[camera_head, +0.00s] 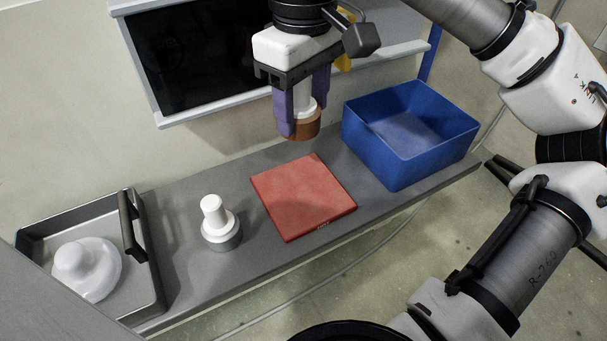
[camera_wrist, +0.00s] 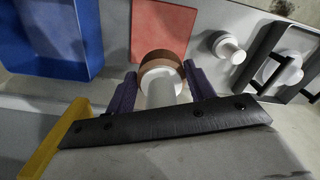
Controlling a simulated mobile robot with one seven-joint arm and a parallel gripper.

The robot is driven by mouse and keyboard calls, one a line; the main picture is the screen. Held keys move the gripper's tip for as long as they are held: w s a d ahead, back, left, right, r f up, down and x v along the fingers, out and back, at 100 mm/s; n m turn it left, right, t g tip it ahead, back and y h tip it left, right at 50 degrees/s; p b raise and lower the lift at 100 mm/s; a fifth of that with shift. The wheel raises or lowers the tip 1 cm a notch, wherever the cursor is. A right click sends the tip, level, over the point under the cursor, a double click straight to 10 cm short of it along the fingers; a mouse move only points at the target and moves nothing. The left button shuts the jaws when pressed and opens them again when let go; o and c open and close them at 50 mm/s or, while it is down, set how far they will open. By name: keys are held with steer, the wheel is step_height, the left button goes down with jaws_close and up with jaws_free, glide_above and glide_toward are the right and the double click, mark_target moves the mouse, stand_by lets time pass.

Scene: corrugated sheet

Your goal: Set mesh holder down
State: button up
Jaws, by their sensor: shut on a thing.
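My gripper (camera_head: 302,116) has purple fingers and is shut on a white-stemmed piece with a brown round base (camera_head: 305,128), which I take to be the mesh holder. It is held upright in the air, above and behind the red square mat (camera_head: 303,196) in the head view. In the wrist view the held piece (camera_wrist: 161,70) sits between the fingers (camera_wrist: 160,90), its brown rim overlapping the lower edge of the red mat (camera_wrist: 165,30). The fingers hide part of its stem.
A blue bin (camera_head: 409,133) stands right of the mat. A white piece with a grey base (camera_head: 221,222) stands on the grey bench left of the mat. A grey tray (camera_head: 150,262) at far left holds a white rounded piece (camera_head: 86,268). A dark panel (camera_head: 196,60) is on the wall behind.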

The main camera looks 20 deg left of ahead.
step_height(320, 180, down, 14)
steer(key=shift+r+b, duration=0.15)
steer(key=shift+b, duration=0.75)
steer(key=o, duration=1.1)
step_height(320, 180, up, 12)
steer(key=shift+r+p, duration=0.1)
steer(key=shift+p, duration=0.8)
